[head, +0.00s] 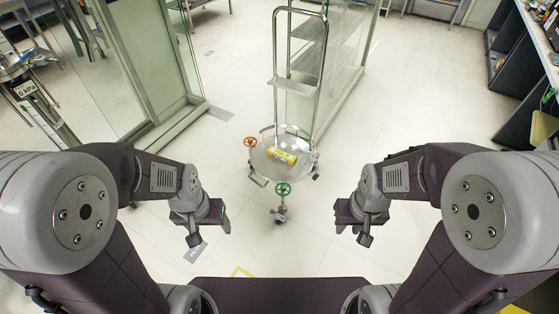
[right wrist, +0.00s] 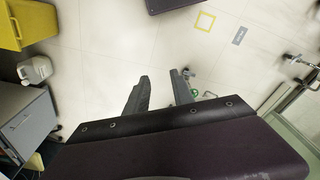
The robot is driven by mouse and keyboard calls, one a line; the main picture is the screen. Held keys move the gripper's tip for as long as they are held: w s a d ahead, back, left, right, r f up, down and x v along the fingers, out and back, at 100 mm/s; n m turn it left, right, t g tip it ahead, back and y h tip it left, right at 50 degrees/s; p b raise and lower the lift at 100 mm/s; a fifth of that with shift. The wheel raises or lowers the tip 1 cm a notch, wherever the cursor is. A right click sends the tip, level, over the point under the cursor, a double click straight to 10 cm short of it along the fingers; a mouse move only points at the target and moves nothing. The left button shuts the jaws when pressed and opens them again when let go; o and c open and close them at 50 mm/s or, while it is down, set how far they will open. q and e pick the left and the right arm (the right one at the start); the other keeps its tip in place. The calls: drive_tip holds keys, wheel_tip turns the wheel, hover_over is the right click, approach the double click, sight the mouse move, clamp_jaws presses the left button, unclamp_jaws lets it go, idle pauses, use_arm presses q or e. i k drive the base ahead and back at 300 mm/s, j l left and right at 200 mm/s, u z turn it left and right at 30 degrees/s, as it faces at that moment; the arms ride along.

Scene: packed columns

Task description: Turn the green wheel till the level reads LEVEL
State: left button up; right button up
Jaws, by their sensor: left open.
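The green wheel (head: 282,190) is on the near side of a wheeled cart, below a round clear plate (head: 262,164). A yellow cylinder (head: 283,155), which seems to be the level, lies on the plate; its reading is too small to make out. My left gripper (head: 194,238) is open and empty, left of and nearer than the green wheel. My right gripper (head: 361,238) hangs to the right of the wheel, well apart from it. The right wrist view shows its two fingers (right wrist: 162,78) apart with nothing between, and a small part of the green wheel (right wrist: 194,93) beyond.
An orange-red wheel (head: 250,142) is at the cart's left. The cart's tall metal handle (head: 276,60) rises behind the plate. Glass cabinets stand at the left (head: 150,70) and behind the cart (head: 340,60). The floor between my grippers and the cart is clear.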

sight(283, 187)
drive_tip(key=i+j, duration=0.15)
drive_tip(key=i, duration=0.4)
drive_tip(key=i+j+u, duration=0.15)
drive_tip(key=i, duration=0.35)
